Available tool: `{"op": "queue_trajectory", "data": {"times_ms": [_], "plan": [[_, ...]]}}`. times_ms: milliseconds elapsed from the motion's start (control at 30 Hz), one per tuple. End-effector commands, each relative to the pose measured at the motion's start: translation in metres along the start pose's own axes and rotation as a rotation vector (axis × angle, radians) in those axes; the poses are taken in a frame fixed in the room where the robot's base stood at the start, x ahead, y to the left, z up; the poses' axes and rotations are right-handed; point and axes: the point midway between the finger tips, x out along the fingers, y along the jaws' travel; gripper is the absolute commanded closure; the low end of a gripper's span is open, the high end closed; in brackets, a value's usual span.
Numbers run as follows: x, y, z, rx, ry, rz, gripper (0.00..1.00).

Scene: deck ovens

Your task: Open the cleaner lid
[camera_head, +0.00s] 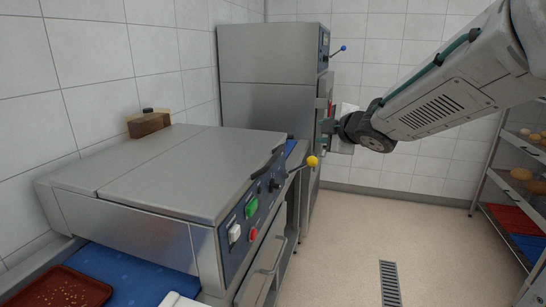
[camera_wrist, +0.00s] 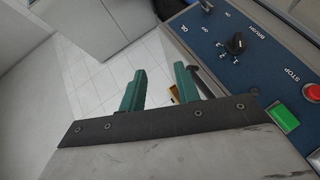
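The cleaner is a low steel machine at left in the head view, and its flat lid (camera_head: 185,170) lies shut on top. A dark handle (camera_head: 268,161) runs along the lid's right edge. My gripper (camera_head: 330,123) is beyond and to the right of the lid in the head view, apart from it, its fingers partly hidden. In the wrist view my gripper (camera_wrist: 160,84) shows two green fingers spread apart with no object clearly held. A dark bar and a small yellowish thing show by the right finger; I cannot tell what they are.
The control panel (camera_wrist: 228,48) has a knob, a green switch and a red stop button. A yellow-knobbed lever (camera_head: 312,161) sticks out beside the machine. A tall steel cabinet (camera_head: 268,90) stands behind. A rack (camera_head: 508,190) is at right. The floor (camera_head: 350,220) between is clear.

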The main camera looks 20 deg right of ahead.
Motion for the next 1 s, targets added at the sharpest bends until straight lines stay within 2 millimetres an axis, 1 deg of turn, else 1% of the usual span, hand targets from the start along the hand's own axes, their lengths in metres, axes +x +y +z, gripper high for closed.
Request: {"op": "queue_trajectory", "data": {"times_ms": [33,100,133,200,267,300,400,500,600,900,1000], "plan": [[0.017,-0.003,-0.004,-0.096,0.105,0.001,0.68],[0.030,-0.010,-0.017,-0.222,0.271,0.006,0.68],[0.033,-0.015,-0.022,-0.268,0.342,0.007,0.68],[0.036,-0.027,-0.031,-0.354,0.496,0.007,0.68],[0.034,-0.038,-0.036,-0.406,0.614,0.006,0.68],[0.032,-0.045,-0.038,-0.432,0.682,0.005,0.68],[0.024,-0.058,-0.041,-0.470,0.813,0.006,0.68],[0.019,-0.064,-0.043,-0.487,0.884,0.007,0.68],[0.021,-0.068,-0.049,-0.491,0.911,0.007,0.68],[0.050,-0.077,-0.085,-0.492,0.912,0.007,0.68],[0.058,-0.080,-0.094,-0.492,0.910,0.007,0.68]]}}
